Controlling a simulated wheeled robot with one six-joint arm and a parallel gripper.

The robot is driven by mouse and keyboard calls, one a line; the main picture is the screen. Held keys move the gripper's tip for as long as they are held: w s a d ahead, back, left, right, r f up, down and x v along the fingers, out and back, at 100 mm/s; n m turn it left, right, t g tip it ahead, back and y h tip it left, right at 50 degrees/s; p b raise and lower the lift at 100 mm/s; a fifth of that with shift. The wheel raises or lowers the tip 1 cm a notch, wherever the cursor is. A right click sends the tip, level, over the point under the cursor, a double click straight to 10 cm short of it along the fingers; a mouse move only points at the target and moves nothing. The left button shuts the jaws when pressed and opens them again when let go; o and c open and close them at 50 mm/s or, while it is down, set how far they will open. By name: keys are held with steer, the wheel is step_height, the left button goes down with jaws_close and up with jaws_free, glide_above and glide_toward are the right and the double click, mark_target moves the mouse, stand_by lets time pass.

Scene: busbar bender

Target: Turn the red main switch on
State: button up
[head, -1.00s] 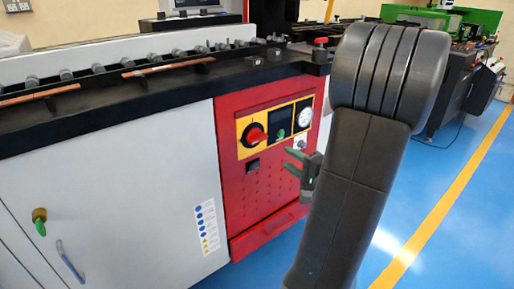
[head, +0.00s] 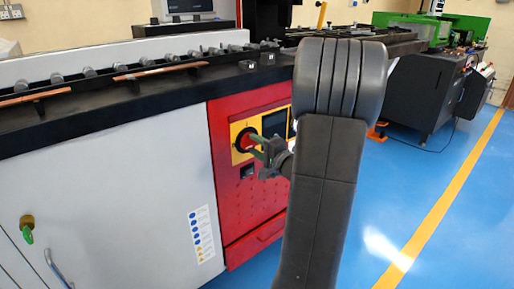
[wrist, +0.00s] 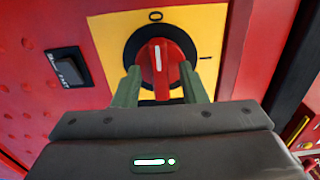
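The red main switch (head: 245,140) is a knob on a black round base over a yellow plate, on the red front panel of the machine. In the wrist view the red knob (wrist: 160,64) has its white line upright, in line with the O mark above it. Another mark lies to the right of the dial. My gripper (wrist: 159,70) has its two green fingers on the left and right sides of the knob, appearing open around it. Contact cannot be told. In the head view my gripper (head: 262,146) is right at the switch, partly covering it.
A black rocker button (wrist: 68,68) is left of the yellow plate; it also shows below the switch in the head view (head: 248,171). A dark display (head: 274,123) is right of the switch. My arm hides the panel's right part. Blue floor (head: 420,180) lies open on the right.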

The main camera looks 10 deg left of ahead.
jaws_close()
steer(key=shift+m, duration=0.3)
steer(key=m, duration=0.3)
steer(key=shift+p, duration=0.35)
steer(key=m+p, duration=0.2)
steer(key=m, duration=0.3)
steer(key=shift+r, duration=0.1)
steer(key=m+p, duration=0.3)
steer(key=m, duration=0.2)
steer(key=shift+m+p, duration=1.45)
steer(key=shift+m, duration=0.65)
